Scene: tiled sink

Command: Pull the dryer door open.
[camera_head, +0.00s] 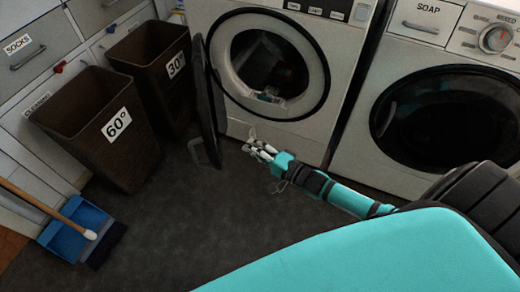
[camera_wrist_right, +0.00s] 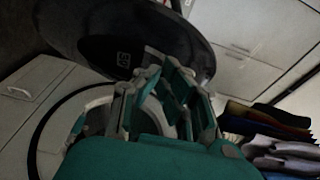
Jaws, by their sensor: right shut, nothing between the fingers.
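The left machine, the dryer (camera_head: 345,62), is white with a round opening that shows some contents inside. Its dark round door (camera_head: 204,100) stands swung out to the left, seen nearly edge-on, with a grey handle-like part (camera_head: 205,153) low on its outer side. My right gripper (camera_head: 254,145) is shut and empty in front of the dryer, below the opening and right of the door, apart from it. In the right wrist view the gripper (camera_wrist_right: 165,85) has the dark door (camera_wrist_right: 125,30) behind it. My left gripper is not in view.
A second machine (camera_head: 365,150) with a soap drawer stands at the right, its door shut. Two brown baskets marked 60° (camera_head: 90,115) and 30° (camera_head: 150,65) stand left of the door. A blue dustpan (camera_head: 75,225) lies at the lower left. The dark floor between is clear.

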